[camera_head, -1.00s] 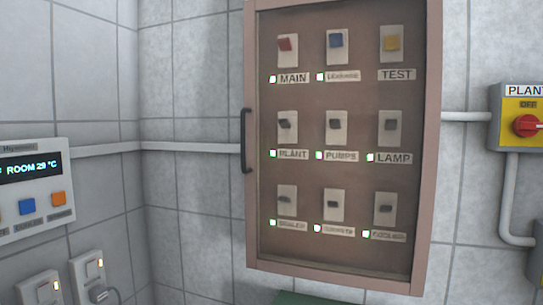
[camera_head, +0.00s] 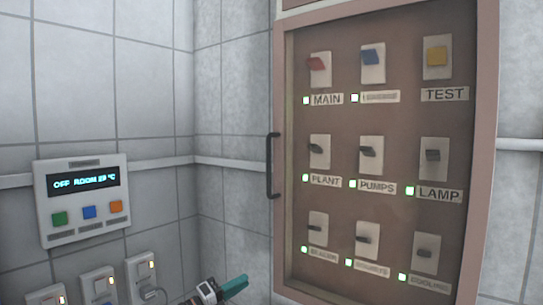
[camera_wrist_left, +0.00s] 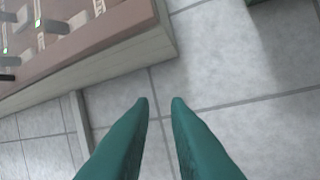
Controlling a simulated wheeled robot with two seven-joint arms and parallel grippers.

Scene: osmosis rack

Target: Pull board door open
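The board (camera_head: 484,170) is a brown-pink framed cabinet on the tiled wall, with a clear door over rows of switches. The door looks shut. Its dark upright handle (camera_head: 271,165) is on the left edge. My left gripper (camera_head: 234,286) has green fingers and shows at the bottom of the head view, below and left of the handle, apart from it. In the left wrist view my left gripper (camera_wrist_left: 161,102) has a narrow gap between its fingertips and nothing in it. A corner of the board (camera_wrist_left: 130,42) shows there at upper left; the handle is not visible there. My right gripper is not in view.
A white thermostat panel (camera_head: 84,198) with coloured buttons is on the left wall. Several white switch sockets (camera_head: 140,278) are below it. A pale conduit (camera_head: 232,165) runs along the wall behind the handle. The tiled wall left of the board is otherwise clear.

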